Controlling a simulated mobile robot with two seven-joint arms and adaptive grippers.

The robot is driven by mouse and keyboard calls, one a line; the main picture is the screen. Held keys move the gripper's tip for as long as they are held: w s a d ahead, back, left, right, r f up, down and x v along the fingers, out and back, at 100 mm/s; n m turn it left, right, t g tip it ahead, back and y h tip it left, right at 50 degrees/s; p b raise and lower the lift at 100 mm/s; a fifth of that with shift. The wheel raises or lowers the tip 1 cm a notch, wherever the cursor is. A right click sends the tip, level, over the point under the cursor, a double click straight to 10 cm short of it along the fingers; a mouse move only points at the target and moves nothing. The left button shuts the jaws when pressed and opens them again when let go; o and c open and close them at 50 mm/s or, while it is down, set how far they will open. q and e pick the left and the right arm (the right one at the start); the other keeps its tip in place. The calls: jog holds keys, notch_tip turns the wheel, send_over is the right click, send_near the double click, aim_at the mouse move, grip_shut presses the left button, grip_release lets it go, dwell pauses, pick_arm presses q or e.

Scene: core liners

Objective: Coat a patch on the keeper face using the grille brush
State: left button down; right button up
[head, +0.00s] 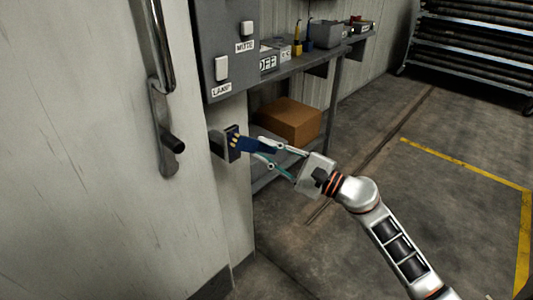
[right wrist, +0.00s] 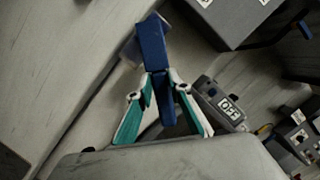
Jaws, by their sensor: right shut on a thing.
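The keeper (head: 217,143) is a dark block on the door frame, below the grey switch panel. My right gripper (head: 273,152) is shut on the grille brush (head: 257,146), a blue block-like tool. The brush points left toward the keeper, and small yellow marks show where the two meet. I cannot tell whether the brush touches the keeper face. In the right wrist view the brush (right wrist: 151,45) stands up between the teal-and-white fingers (right wrist: 160,84) and hides most of what lies beyond its tip. My left gripper is not in view.
A white door with a lever handle (head: 163,125) fills the left. The switch panel (head: 226,45) hangs above the keeper. A shelf (head: 300,66) behind carries tools and boxes, with a cardboard box (head: 291,121) lower down. A rack of tubes (head: 475,45) stands far right. Floor at right is clear.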

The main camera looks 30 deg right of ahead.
aim_at(252, 152)
jog(key=shift+s+a+r+p, duration=0.2)
jog(key=shift+s+a+p, duration=0.1)
jog(key=shift+a, duration=0.35)
jog(key=shift+s+a+r+p, duration=0.2)
jog(key=shift+a+p, duration=0.1)
jog(key=shift+a, duration=0.3)
jog(key=shift+s+a+r+p, duration=0.2)
jog(key=shift+a+p, duration=0.1)
jog(key=shift+a, duration=0.35)
jog(key=shift+w+d+f, duration=0.15)
jog(key=shift+d+f, duration=0.1)
jog(key=shift+w+d+f+b, duration=0.15)
jog(key=shift+w+d+b, duration=0.05)
jog(key=shift+d+b, duration=0.4)
jog(key=shift+w+d+b, duration=0.35)
jog(key=shift+d+b, duration=0.05)
jog(key=shift+d, duration=0.45)
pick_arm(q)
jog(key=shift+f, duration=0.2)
pick_arm(e)
jog(key=shift+d+r, duration=0.2)
